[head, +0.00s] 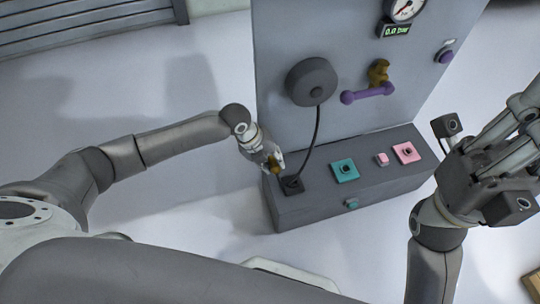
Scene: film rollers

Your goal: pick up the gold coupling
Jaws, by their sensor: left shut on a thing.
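The gold coupling (275,163) is a small gold piece at the tips of my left gripper (272,160). My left gripper is shut on it, just above the left end of the grey base box. The fingers hide part of the coupling. My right gripper (512,145) is large at the right edge, away from the coupling. Its fingers point up and right and run to the picture's edge, so I cannot tell whether it is open.
A grey panel (290,30) stands behind the base box (330,205). It bears a round hose reel (312,82), a brass valve (378,72) with a purple handle (367,93), and a gauge (404,9). A black hose (315,135) drops to a socket (291,185) near my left gripper.

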